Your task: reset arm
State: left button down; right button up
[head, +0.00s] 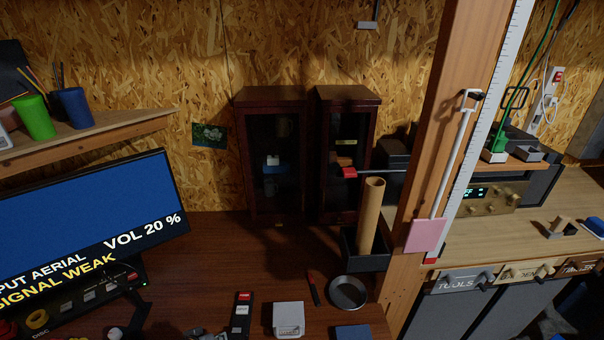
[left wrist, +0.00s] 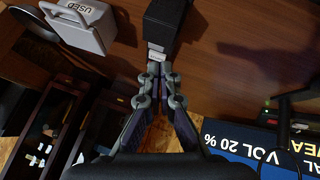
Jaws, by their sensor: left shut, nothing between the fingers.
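My left gripper (head: 208,335) barely shows at the bottom edge of the head view, low over the bench. In the left wrist view its two fingers (left wrist: 158,75) are together, with nothing seen between them. The fingertips point at the end of a black block-like object (left wrist: 166,22) with a small pale label; I cannot tell whether they touch it. My right gripper is not in view.
A screen (head: 95,240) stands at left. Two dark glass-fronted cabinets (head: 274,100) stand at the back. A white box (head: 288,319), a round metal dish (head: 348,292) and a wooden post (head: 440,130) are to the right. The middle of the bench (head: 215,255) is clear.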

pick_arm(q)
jog(key=s+a+r+m+g+y, duration=0.1)
jog(key=s+r+m+g+y, duration=0.1)
jog(key=s+r, duration=0.35)
jog(key=s+a+r+m+g+y, duration=0.1)
jog(key=s+r+m+g, duration=0.15)
jog(key=s, duration=0.55)
notch_tip(320, 180, down, 26)
jog(key=s+a+b, duration=0.2)
jog(key=s+a+f+g, duration=0.1)
jog(key=s+f, duration=1.7)
jog(key=f, duration=0.1)
jog(key=shift+s+a+n+b, duration=0.2)
jog(key=shift+s+n+b, duration=0.2)
jog(key=shift+n, duration=0.05)
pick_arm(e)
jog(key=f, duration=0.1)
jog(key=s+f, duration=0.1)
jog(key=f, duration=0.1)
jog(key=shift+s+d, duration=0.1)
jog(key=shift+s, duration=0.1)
pick_arm(q)
jog(key=shift+s+g, duration=0.1)
jog(key=shift+g, duration=0.15)
